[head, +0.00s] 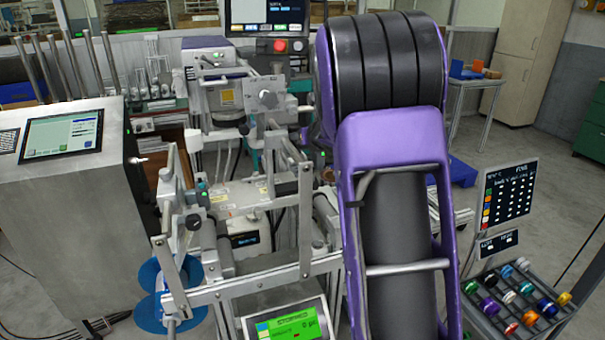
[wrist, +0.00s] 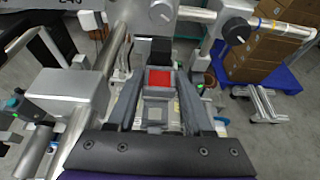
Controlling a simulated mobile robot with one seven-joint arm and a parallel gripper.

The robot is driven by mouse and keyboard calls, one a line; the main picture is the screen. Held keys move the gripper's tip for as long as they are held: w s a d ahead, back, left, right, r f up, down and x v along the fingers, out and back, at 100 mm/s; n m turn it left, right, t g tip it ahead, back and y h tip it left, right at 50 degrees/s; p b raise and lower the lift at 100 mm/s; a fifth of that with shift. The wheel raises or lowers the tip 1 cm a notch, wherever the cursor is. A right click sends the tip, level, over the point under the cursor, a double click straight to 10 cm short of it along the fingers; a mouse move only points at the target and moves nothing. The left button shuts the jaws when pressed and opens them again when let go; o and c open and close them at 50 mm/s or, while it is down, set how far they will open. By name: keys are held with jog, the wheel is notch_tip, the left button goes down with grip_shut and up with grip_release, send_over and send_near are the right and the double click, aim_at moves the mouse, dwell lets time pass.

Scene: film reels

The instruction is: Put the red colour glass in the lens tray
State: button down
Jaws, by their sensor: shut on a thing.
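The red colour glass (wrist: 158,80) shows in the wrist view as a bright red square in a dark frame. It sits between the fingertips of my gripper (wrist: 160,84), which is shut on it. A pale square (wrist: 157,113) in a grey frame shows between the fingers, nearer the palm; I cannot tell whether it belongs to the held piece or lies below it. I cannot make out the lens tray for sure in either view. In the head view my purple and black arm covers the middle right, and the gripper and red glass are hidden.
A grey machine with metal rails (head: 250,287) stands close left of my arm. A console with a screen (head: 60,135) is at far left. A rack of coloured rolls (head: 497,316) is at lower right. Cardboard boxes (wrist: 270,45) stand on a blue pallet. Floor at right is partly clear.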

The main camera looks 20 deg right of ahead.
notch_tip(320, 180, down, 9)
jog(key=shift+f+b, duration=0.1)
jog(key=shift+b, duration=0.55)
jog(key=shift+c, duration=1.5)
grip_release()
jog(key=v, duration=0.7)
jog(key=shift+s, duration=0.2)
